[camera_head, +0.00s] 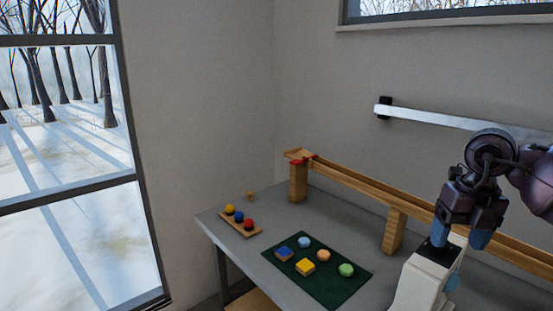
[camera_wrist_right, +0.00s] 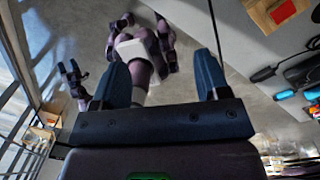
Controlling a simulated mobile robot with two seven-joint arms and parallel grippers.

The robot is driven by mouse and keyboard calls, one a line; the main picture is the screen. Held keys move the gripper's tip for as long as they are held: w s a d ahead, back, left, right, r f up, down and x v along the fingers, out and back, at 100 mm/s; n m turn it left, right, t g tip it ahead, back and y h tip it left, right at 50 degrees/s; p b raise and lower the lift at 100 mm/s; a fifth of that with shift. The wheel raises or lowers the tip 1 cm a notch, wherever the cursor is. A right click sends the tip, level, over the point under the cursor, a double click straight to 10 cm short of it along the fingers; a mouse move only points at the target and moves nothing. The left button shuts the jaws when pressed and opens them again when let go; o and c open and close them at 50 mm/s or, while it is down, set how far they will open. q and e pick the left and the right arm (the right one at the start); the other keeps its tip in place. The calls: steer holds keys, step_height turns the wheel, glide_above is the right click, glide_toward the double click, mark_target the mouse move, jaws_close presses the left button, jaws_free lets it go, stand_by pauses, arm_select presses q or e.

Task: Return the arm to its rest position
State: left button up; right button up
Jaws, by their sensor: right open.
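My right gripper (camera_head: 460,238) hangs at the right of the head view, its blue fingers pointing down and apart. It holds nothing that I can see. In the right wrist view its two blue fingers (camera_wrist_right: 161,78) are spread wide, with nothing between the tips. My right arm comes in from the right edge, bent at a dark joint. My left arm does not show in the head view. A dark purple claw-like part at the left of the wrist view may be my left gripper; I cannot tell its state.
A grey table (camera_head: 255,263) bears a small wooden tray (camera_head: 251,234) with coloured balls and a dark green mat (camera_head: 335,293) with several coloured blocks. A wooden track (camera_head: 355,180) runs along the wall behind. A pale block-like shape below my right gripper hides part of the table.

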steer(key=s+a+f+m+t+y, duration=0.1)
steer(key=s+a+m+t+y, duration=0.15)
steer(key=a+y, duration=0.75)
steer(key=s+a+m+t+y, duration=0.1)
steer(key=s+a+t+y, duration=0.2)
steer(key=a+y, duration=0.7)
steer(key=s+d+f+m+t+h, duration=0.1)
steer(key=d+f+m+t+h, duration=0.5)
steer(key=m+h, duration=0.6)
steer(key=s+d+f+m+t+h, duration=0.1)
steer(key=d+f+m+t+h, duration=0.3)
steer(key=d+f+m+h, duration=0.8)
steer(key=s+a+f+m+g+y, duration=0.15)
steer(key=s+f+m+g, duration=0.35)
steer(key=s, duration=0.5)
steer(key=s+a+f+m+g+y, duration=0.15)
steer(key=s+f+g, duration=0.25)
steer(key=s+g, duration=0.5)
steer(key=w+f+t, duration=0.6)
steer(key=f+t, duration=0.4)
steer(key=shift+a+f, duration=0.25)
steer(key=shift+a, duration=0.05)
